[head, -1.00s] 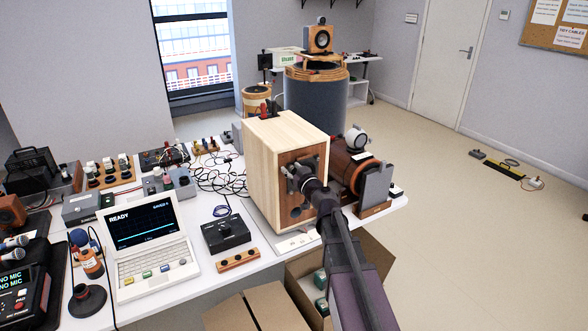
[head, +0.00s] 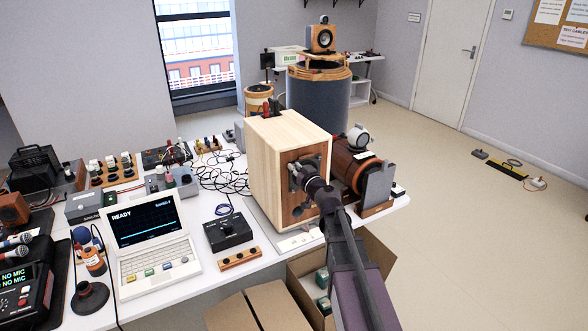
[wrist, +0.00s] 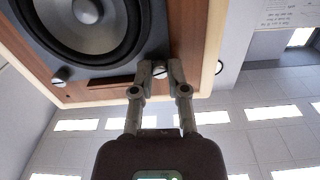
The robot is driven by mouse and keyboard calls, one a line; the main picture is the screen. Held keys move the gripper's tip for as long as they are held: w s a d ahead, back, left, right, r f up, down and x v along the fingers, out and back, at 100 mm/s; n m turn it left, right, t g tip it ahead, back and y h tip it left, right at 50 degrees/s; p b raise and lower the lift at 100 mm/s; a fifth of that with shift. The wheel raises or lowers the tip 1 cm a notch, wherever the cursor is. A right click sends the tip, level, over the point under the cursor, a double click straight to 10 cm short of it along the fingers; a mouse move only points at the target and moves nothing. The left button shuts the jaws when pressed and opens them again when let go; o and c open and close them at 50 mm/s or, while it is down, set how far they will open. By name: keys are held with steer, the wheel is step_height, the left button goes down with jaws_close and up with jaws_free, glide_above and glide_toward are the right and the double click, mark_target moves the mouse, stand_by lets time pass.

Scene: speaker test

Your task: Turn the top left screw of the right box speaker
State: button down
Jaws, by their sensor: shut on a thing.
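The box speaker (head: 267,170), with pale wood sides and a darker brown front, stands on the white table in the head view. My gripper (head: 296,172) is at the upper left part of its front and hides part of it. In the wrist view, the grey cone (wrist: 88,15) sits in a dark round-cornered surround on the brown front. My gripper (wrist: 160,72) is shut on a light slotted screw (wrist: 160,70) near a corner of the front. Another slotted screw (wrist: 60,74) shows farther left, apart from my gripper.
A brown cylindrical speaker (head: 352,165) stands close to the right of the box. A laptop (head: 150,245) and a black control box (head: 228,232) stand to the left. An open cardboard box (head: 375,265) is below the table's front edge.

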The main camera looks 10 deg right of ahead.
steer(key=shift+s+f+n, duration=0.1)
steer(key=shift+n, duration=17.6)
steer(key=c, duration=0.6)
jaws_free()
steer(key=shift+c, duration=0.2)
